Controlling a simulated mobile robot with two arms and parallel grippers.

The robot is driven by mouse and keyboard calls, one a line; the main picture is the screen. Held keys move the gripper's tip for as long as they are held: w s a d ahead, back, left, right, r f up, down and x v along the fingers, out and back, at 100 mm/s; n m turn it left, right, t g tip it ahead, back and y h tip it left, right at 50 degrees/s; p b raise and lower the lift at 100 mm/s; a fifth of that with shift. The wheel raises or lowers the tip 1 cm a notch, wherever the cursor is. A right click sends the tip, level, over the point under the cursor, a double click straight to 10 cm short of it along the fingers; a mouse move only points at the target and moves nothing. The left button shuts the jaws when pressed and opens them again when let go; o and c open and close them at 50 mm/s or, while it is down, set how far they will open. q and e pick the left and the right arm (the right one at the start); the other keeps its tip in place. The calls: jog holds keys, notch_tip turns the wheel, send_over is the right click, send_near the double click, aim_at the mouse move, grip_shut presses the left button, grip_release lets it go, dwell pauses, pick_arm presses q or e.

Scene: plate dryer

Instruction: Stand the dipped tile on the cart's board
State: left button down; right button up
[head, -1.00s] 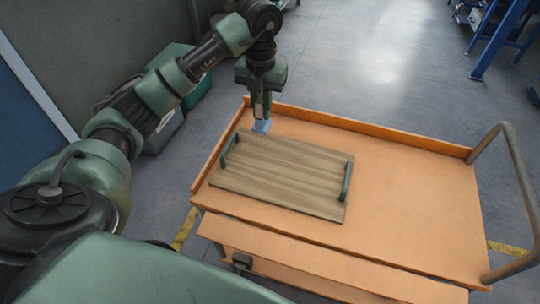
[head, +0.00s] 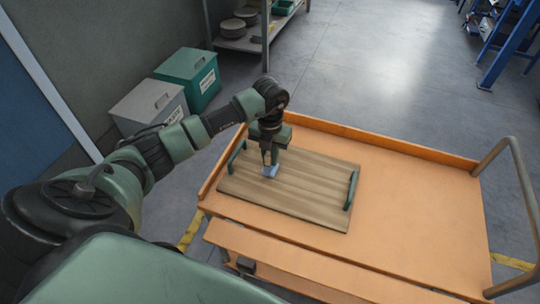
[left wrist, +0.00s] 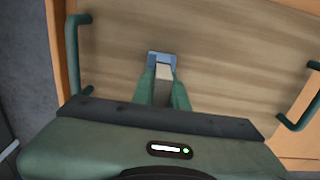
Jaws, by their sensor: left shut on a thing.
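The tile (head: 269,171) shows as a small light-blue patch just under my left gripper (head: 270,158) in the head view. In the left wrist view, my left gripper (left wrist: 163,88) is shut on the tile, with its blue part (left wrist: 160,57) at the far end and a grey-tan edge between the fingers. The wooden board (head: 300,193) with two green handles lies on the orange cart. The gripper and tile are over the board's left part, near the left handle. I cannot tell whether the tile touches the board. My right gripper is not in view.
The orange cart (head: 420,215) has a raised rim and a grey push handle (head: 518,185) at the right. The board's middle and right are bare, and so is the cart's right side. Grey (head: 150,103) and green (head: 190,75) bins stand on the floor behind my arm.

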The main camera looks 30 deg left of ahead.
pick_arm(q)
jog(key=shift+f, duration=0.15)
jog(key=c, duration=1.5)
grip_release()
jog(key=shift+o, duration=0.5)
jog(key=shift+r, duration=0.35)
notch_tip(320, 180, up, 10)
jog(key=shift+r+b, duration=0.2)
jog(key=shift+b, duration=0.75)
jog(key=shift+r, duration=0.65)
